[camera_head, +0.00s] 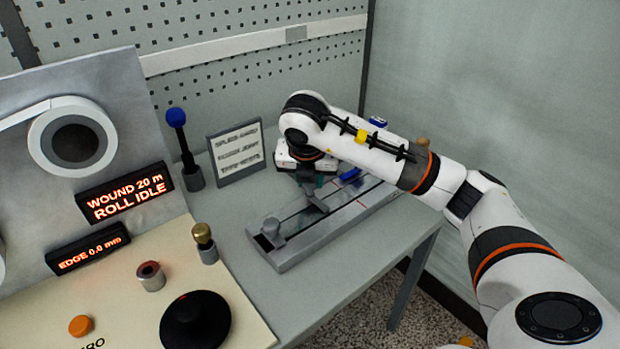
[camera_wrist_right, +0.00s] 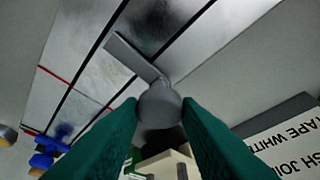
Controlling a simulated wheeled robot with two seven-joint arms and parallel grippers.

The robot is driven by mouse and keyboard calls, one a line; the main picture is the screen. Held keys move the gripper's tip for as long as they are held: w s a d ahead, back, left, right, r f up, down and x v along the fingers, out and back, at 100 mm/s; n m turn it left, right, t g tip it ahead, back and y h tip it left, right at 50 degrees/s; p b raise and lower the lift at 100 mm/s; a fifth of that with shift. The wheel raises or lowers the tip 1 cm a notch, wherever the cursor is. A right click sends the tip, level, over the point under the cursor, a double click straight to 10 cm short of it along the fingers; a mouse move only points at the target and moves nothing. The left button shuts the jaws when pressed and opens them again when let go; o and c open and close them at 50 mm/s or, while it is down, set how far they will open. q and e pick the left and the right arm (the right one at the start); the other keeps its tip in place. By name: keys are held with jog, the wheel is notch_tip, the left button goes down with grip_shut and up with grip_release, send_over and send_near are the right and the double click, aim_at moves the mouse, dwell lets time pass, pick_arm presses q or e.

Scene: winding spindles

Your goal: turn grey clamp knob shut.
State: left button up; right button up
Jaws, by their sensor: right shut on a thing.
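The grey clamp knob (camera_wrist_right: 160,106) sits between the green fingertips of my right gripper (camera_wrist_right: 161,116) in the right wrist view, and the fingers are shut on it. A flat grey bar (camera_wrist_right: 130,55) reaches from the knob across the metal rail plate (camera_wrist_right: 75,95), slanted to its dark grooves. In the head view my right gripper (camera_head: 311,182) points down over the far part of the rail plate (camera_head: 340,222); the arm and gripper mostly hide the knob there. My left gripper is not in view.
A second grey knob (camera_head: 272,230) stands at the plate's near end. A blue item (camera_head: 350,174) lies beside the gripper. A text sign (camera_head: 238,153) and a blue-topped post (camera_head: 182,140) stand to the left. The control panel (camera_head: 120,290) fills the left front. Bare table lies right of the plate.

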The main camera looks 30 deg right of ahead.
jog(key=shift+r, duration=0.1)
dwell(0.3)
jog(key=o, duration=0.9)
jog(key=shift+o, duration=0.2)
jog(key=shift+a+r, duration=0.1)
jog(key=shift+r, duration=0.2)
jog(key=p+v, duration=0.3)
jog(key=v, duration=0.8)
jog(key=shift+s+r, duration=0.1)
